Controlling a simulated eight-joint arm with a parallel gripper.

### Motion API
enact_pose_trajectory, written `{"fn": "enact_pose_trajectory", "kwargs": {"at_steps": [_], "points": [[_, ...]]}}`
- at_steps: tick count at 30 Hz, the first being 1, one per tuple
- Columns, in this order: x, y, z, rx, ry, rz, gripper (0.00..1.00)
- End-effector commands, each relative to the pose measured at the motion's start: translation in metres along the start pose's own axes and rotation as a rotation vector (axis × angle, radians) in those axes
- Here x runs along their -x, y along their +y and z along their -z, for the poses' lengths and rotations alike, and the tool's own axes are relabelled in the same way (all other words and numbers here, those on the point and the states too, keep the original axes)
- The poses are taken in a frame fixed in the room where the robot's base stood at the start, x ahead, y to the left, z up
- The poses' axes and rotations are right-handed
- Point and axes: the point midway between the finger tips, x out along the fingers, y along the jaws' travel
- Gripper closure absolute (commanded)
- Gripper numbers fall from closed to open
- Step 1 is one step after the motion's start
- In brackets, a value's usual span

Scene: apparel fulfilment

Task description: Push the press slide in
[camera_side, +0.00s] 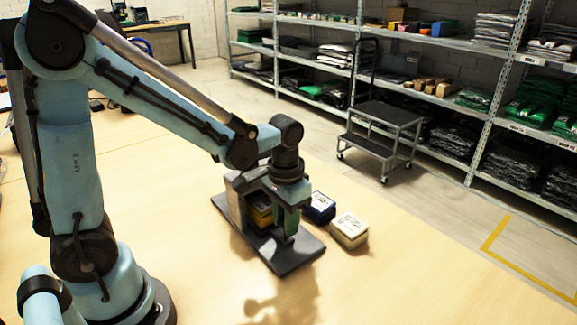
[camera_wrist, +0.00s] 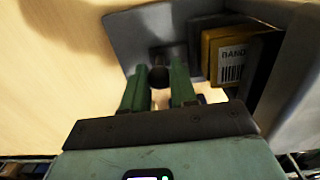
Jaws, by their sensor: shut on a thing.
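The press stands on the table with a dark grey base plate (camera_side: 298,256) and an upright grey frame (camera_side: 236,203). A yellow box (camera_side: 259,213) sits inside it; in the wrist view the box (camera_wrist: 229,60) shows a white barcode label. My gripper (camera_side: 285,226) points down over the base plate, in front of the box. In the wrist view its green fingers (camera_wrist: 158,82) are closed on a dark round knob (camera_wrist: 158,76), which appears to be the press slide's handle. The rest of the slide is mostly hidden by my gripper and the frame.
A dark blue box (camera_side: 319,208) and a pale yellow box (camera_side: 349,230) stand on the table (camera_side: 400,275) just right of the press. The table in front is clear. A step stool (camera_side: 380,135) and stocked shelves (camera_side: 440,100) stand behind, off the table.

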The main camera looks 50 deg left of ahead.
Motion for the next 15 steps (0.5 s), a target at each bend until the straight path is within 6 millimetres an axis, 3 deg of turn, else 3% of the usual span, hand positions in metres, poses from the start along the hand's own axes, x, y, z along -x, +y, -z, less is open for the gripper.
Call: {"fn": "enact_pose_trajectory", "kwargs": {"at_steps": [15], "points": [[0.000,-0.026,0.001,0.001,0.004,0.000,0.92]]}}
